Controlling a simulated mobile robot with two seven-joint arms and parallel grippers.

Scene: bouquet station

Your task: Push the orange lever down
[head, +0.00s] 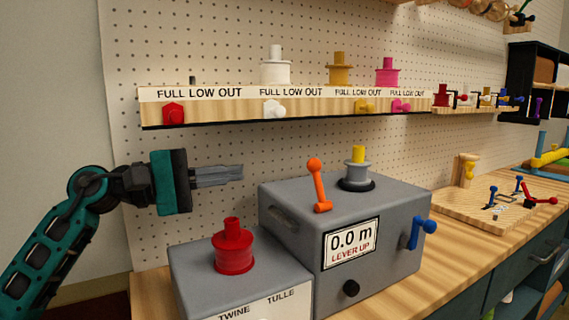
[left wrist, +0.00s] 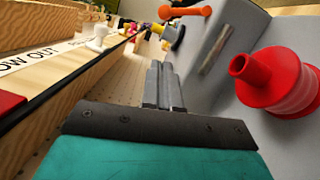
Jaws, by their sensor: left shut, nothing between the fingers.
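The orange lever (head: 318,184) stands upright, tilted slightly left, on top of the grey box (head: 284,204). The box's display reads "0.0 m" and "LEVER UP" (head: 351,243). My left gripper (head: 242,173) is shut and empty. It points right toward the lever, at about the height of its knob, with a gap between them. In the left wrist view the lever (left wrist: 190,11) shows beyond the shut fingers (left wrist: 162,85), near the top edge. My right gripper is not in view.
A red spool (head: 232,246) stands on the lower grey box below my left gripper. A yellow-topped grey spool (head: 357,169) sits behind the lever. A blue crank (head: 422,231) is on the box's right side. A wooden shelf (head: 250,112) with spools runs above.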

